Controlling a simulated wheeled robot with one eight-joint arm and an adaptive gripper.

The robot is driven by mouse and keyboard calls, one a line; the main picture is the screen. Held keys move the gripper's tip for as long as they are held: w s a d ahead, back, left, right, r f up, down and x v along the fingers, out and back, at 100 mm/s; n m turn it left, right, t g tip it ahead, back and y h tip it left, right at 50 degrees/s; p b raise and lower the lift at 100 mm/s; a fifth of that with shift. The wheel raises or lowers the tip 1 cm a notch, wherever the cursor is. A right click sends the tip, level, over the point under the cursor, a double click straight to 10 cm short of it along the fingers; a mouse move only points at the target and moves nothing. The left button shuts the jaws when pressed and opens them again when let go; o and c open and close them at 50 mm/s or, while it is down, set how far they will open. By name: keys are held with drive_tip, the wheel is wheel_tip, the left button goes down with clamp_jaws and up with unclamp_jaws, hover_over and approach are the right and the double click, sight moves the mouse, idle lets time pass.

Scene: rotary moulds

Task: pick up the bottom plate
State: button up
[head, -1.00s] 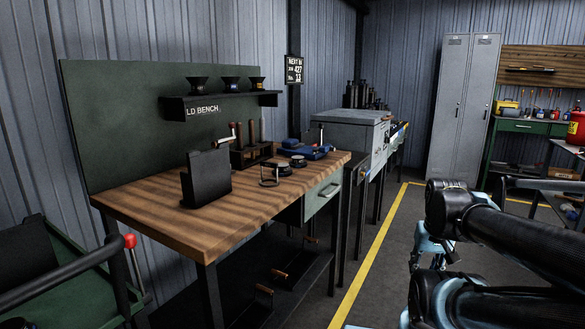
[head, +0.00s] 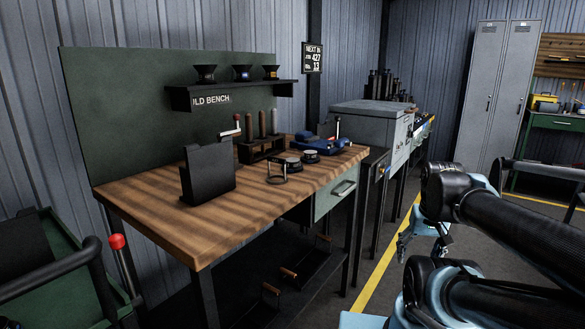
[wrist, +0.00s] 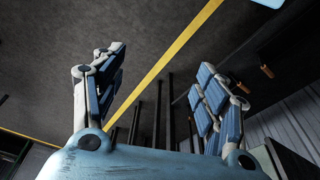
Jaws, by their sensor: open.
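No part is plainly marked as the bottom plate, and I cannot tell which one it is. Two small round dark parts with pale rims, the left one (head: 293,163) and the right one (head: 311,157), lie on the wooden bench (head: 150,205). A ring-shaped part with a wire handle (head: 277,174) lies just in front of them. My gripper (wrist: 162,64) shows in the wrist view with its two blue-padded fingers spread wide and nothing between them. It faces the grey floor and a yellow line, away from the bench top.
A black upright holder (head: 208,174), a tool rack (head: 262,147) and a blue vise (head: 335,145) stand on the bench. A shelf (head: 230,95) with funnel-like cups hangs behind. A green cart (head: 60,275) is at left.

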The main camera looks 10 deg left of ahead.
drive_tip(key=shift+o, duration=0.7)
drive_tip(key=w+a+r+m, duration=0.2)
drive_tip(key=w+a+r, duration=0.1)
drive_tip(key=w+r, duration=0.1)
drive_tip(key=w+a+r+m+y, duration=0.1)
drive_tip(key=w+a+r, duration=0.1)
drive_tip(key=w+r, duration=0.2)
wheel_tip(320, 180, up, 3)
drive_tip(key=shift+a+r+m, duration=0.1)
drive_tip(key=shift+a+m, duration=0.3)
wheel_tip(320, 180, up, 21)
drive_tip(key=m+g+y, duration=0.2)
drive_tip(key=m+g, duration=0.1)
drive_tip(key=m, duration=0.9)
hover_over(292, 160)
drive_tip(key=d, duration=0.5)
drive_tip(key=x, duration=0.7)
drive_tip(key=w+x, duration=0.1)
drive_tip(key=x, duration=0.3)
drive_tip(key=shift+a+f, duration=0.25)
drive_tip(key=shift+a, duration=0.15)
drive_tip(key=shift+w+x, duration=0.15)
drive_tip(key=shift+x, duration=1.2)
drive_tip(key=shift+w+x, duration=0.1)
drive_tip(key=shift+x, duration=1.25)
drive_tip(key=c, duration=1.4)
